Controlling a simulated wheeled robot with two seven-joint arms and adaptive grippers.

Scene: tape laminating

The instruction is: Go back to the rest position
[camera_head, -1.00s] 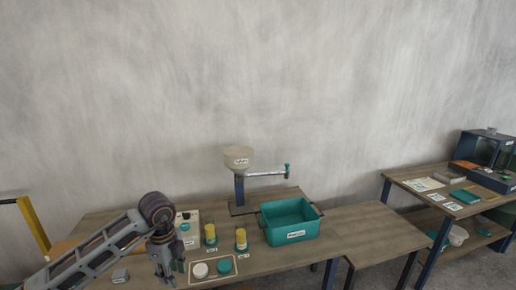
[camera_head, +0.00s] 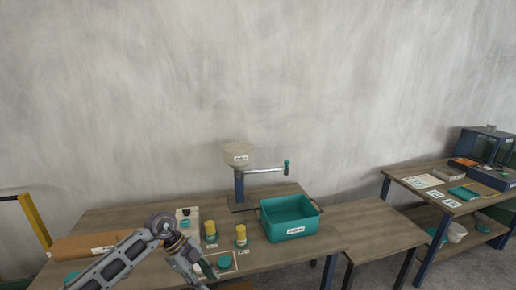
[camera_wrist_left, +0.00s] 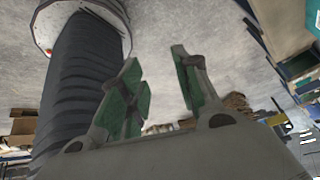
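My left arm comes in from the left in the head view, low over the front of the wooden table (camera_head: 345,235). Its gripper (camera_head: 200,277) is near the bottom edge, in front of a light tray (camera_head: 228,272) and partly covering it. In the left wrist view the left gripper (camera_wrist_left: 157,60) has its two green-padded fingers apart, with nothing between them. My right gripper is in neither view.
A teal disc (camera_head: 224,262) lies on the tray. A side table (camera_head: 430,200) stands at right.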

